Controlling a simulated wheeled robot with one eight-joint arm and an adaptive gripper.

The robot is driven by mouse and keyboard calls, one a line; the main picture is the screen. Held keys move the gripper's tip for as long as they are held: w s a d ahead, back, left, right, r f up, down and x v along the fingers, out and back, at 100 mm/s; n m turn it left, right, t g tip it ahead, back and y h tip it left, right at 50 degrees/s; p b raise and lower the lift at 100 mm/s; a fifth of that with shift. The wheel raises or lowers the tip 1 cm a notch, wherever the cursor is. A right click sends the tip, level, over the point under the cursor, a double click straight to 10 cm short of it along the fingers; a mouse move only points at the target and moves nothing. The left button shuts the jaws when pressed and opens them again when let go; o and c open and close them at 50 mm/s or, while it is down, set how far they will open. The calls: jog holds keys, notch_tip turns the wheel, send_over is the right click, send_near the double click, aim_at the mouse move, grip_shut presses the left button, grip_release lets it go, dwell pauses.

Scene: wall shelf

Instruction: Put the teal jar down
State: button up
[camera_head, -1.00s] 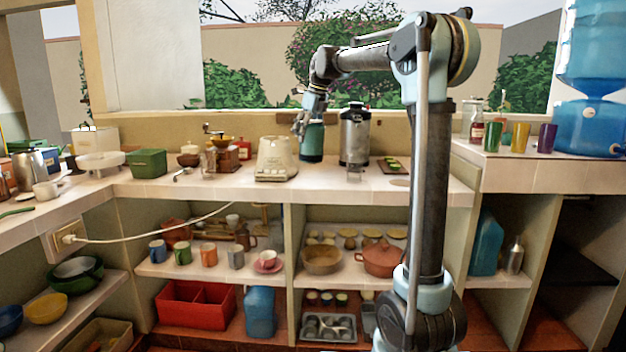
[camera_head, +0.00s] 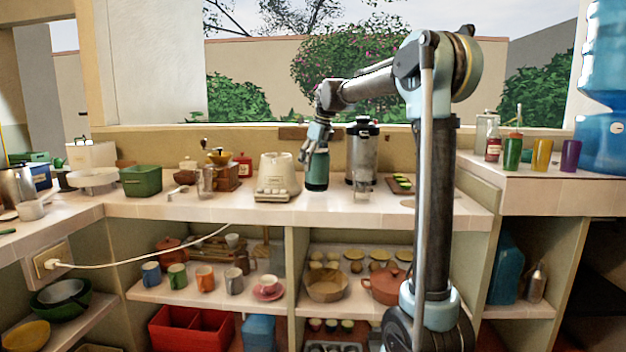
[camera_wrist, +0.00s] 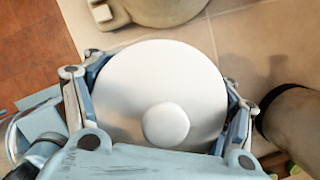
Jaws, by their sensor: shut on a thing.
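The teal jar (camera_head: 316,173) is upright over the counter (camera_head: 330,210), between a cream appliance and a steel urn. My gripper (camera_head: 317,146) is shut around its upper part from above. In the wrist view, the jar's white lid with its round knob (camera_wrist: 166,124) fills the middle between my fingers (camera_wrist: 158,100). The jar's base is close to the counter top; I cannot tell whether it touches.
The cream appliance (camera_head: 277,178) stands close on the left. The steel urn (camera_head: 362,150) is close on the right, with a clear glass (camera_head: 362,189) before it. A small tray (camera_head: 400,184) lies farther right. Bare counter lies in front of the jar.

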aim_at(313, 173)
jog(key=shift+f, duration=2.3)
jog(key=o, duration=2.2)
jog(key=shift+r, duration=0.1)
jog(key=v, duration=1.2)
jog(key=shift+s+d, duration=0.1)
jog(key=shift+s, duration=0.05)
jog(key=s+d+f+n+h, duration=0.1)
jog(key=s+d+f+n, duration=0.55)
jog(key=s, duration=0.35)
jog(key=s+d+f+n, duration=0.55)
jog(key=s+d, duration=0.25)
jog(key=s, duration=0.2)
jog(key=s+d+f+n, duration=0.2)
jog(key=s+f+n, duration=0.2)
jog(key=s+f, duration=0.2)
jog(key=s+d+f+n+h, duration=0.1)
jog(key=s+d+f+n, duration=0.2)
jog(key=s+f, duration=0.4)
jog(key=s+d+f+n, duration=0.3)
jog(key=s+f+n, duration=0.2)
jog(key=f, duration=0.5)
jog(key=shift+s+f+n+t+h, duration=0.15)
jog(key=shift+s+n+t+h, duration=0.2)
jog(key=shift+s, duration=0.6)
